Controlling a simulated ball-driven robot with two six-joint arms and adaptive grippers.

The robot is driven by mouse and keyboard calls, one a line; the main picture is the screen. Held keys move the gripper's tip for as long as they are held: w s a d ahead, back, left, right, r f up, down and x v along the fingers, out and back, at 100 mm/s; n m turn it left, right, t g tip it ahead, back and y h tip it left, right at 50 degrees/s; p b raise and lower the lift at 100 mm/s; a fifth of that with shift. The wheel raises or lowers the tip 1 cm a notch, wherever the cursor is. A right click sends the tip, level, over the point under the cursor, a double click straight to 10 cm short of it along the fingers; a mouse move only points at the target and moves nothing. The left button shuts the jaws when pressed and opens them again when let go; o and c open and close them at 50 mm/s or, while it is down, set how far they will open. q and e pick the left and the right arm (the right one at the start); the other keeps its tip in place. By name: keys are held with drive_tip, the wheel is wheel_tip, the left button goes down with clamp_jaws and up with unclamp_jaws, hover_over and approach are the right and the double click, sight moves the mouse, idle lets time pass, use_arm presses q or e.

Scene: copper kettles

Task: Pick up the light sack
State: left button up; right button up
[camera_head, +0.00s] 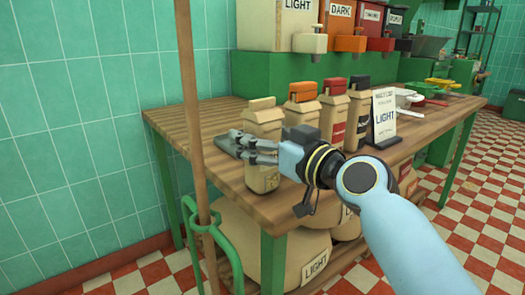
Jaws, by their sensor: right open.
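The light sack (301,246) is a big round beige sack with a "LIGHT" label low on its front. It sits under the wooden table, partly hidden by a green table leg. My right gripper (236,146) is above the table top, higher than the sack and apart from it. It is open, with its fingers pointing left, and crosses in front of a cream bag (263,117). I cannot tell whether it touches that bag. My left gripper is not in view.
More sacks (348,226) sit behind the light sack on the low wooden shelf. A brown pole (190,95) and a green tubular frame (216,232) stand before the table's left end.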

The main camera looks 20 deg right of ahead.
drive_tip(key=shift+c, duration=0.4)
drive_tip(key=c, duration=1.4)
drive_tip(key=shift+r, duration=0.1)
